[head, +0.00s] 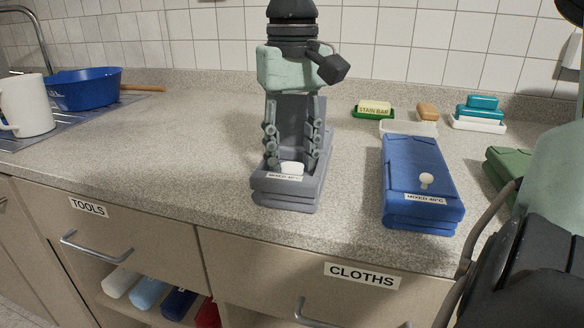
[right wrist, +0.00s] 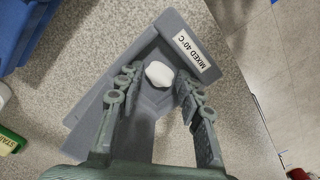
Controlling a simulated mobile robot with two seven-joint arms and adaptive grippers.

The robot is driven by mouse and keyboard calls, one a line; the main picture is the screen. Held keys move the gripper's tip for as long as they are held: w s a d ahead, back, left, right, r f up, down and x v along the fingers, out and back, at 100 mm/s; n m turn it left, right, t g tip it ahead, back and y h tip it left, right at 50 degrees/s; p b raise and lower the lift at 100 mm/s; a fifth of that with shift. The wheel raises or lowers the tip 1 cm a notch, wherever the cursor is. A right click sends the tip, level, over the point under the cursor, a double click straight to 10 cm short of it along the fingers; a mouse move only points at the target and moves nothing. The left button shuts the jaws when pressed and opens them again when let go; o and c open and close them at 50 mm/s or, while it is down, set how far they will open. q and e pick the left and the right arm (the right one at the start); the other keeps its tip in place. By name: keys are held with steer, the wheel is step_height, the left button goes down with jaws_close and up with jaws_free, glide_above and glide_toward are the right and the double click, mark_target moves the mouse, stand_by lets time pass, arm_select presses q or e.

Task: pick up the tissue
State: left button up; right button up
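A small white crumpled lump, which looks like the tissue (head: 291,168), lies on a grey block (head: 287,196) labelled "MIXED 40°C". It also shows in the right wrist view (right wrist: 159,74). My right gripper (head: 292,160) reaches down over the grey block. Its fingers are open, one on each side of the white lump, and I see small gaps between them and it in the right wrist view (right wrist: 157,82). Another small white piece (head: 426,180) sits on a blue block (head: 420,160) with a similar label. My left gripper is not in view.
A green block (head: 503,165) stands at the right, partly behind my arm. Soap bars (head: 374,109), a brush (head: 428,112) and a teal item (head: 480,108) stand at the back. A mug (head: 27,105) and blue bowl (head: 84,89) are at the left. Counter left of the grey block is clear.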

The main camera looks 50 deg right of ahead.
steer(key=shift+f, duration=0.1)
steer(key=shift+c, duration=0.4)
steer(key=c, duration=0.4)
